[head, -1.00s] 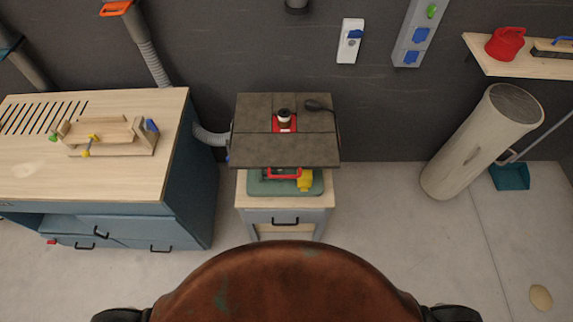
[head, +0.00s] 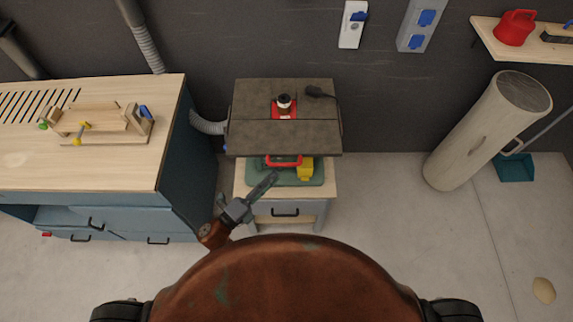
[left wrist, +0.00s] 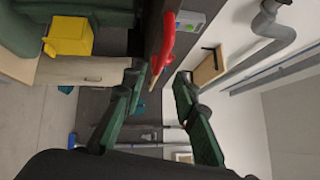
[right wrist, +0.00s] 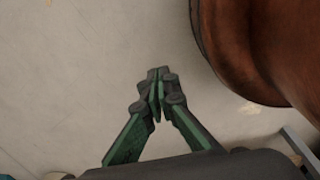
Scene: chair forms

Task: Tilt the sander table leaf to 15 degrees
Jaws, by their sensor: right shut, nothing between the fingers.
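The sander table has a dark grey leaf (head: 255,137) with a spindle (head: 284,101) in a red insert. The leaf looks about level; I cannot read its angle. Under its front edge are a red part (head: 283,161) and a yellow box (head: 305,168) on a green base (head: 313,179). My left gripper (head: 270,181) is in front of the stand, below the leaf. In the left wrist view it is open (left wrist: 159,73), with the red part (left wrist: 168,42) just beyond its fingertips. My right gripper (right wrist: 158,74) is shut and empty above bare floor.
A workbench (head: 170,130) with a wooden jig (head: 100,125) stands left of the sander. A grey hose (head: 207,126) runs between them. A leaning cylinder (head: 485,130) and a teal dustpan (head: 515,168) are at the right. The floor right of the stand is free.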

